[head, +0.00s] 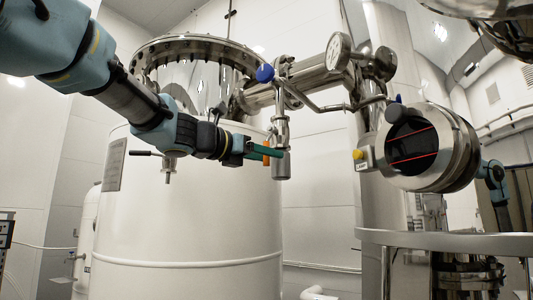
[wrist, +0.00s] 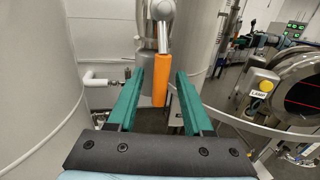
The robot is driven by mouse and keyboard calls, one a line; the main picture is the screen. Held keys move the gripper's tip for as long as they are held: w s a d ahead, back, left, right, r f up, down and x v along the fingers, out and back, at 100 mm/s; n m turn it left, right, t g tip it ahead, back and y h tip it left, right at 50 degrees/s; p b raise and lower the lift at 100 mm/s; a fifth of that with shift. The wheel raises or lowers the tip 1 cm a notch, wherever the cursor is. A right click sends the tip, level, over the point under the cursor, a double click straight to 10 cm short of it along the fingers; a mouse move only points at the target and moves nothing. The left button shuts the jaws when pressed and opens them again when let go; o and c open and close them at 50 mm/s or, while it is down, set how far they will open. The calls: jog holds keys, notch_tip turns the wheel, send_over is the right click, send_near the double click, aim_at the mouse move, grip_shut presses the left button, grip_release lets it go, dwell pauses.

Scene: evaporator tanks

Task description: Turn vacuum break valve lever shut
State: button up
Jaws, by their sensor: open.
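The vacuum break valve lever is a short metal arm with an orange grip (head: 266,154), which also shows in the wrist view (wrist: 161,82). It is on the steel valve body (head: 281,166) at the end of a downward pipe. In the wrist view the orange grip hangs down from the metal arm. My gripper (head: 262,151) has green fingers and reaches in from the left. In the wrist view my gripper (wrist: 160,72) is open, with one finger on each side of the orange grip and a visible gap on both sides.
A large white tank (head: 190,215) stands behind my arm.

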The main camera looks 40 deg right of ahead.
jog(key=shift+d, duration=0.1)
grip_shut()
dwell(0.4)
dwell(1.0)
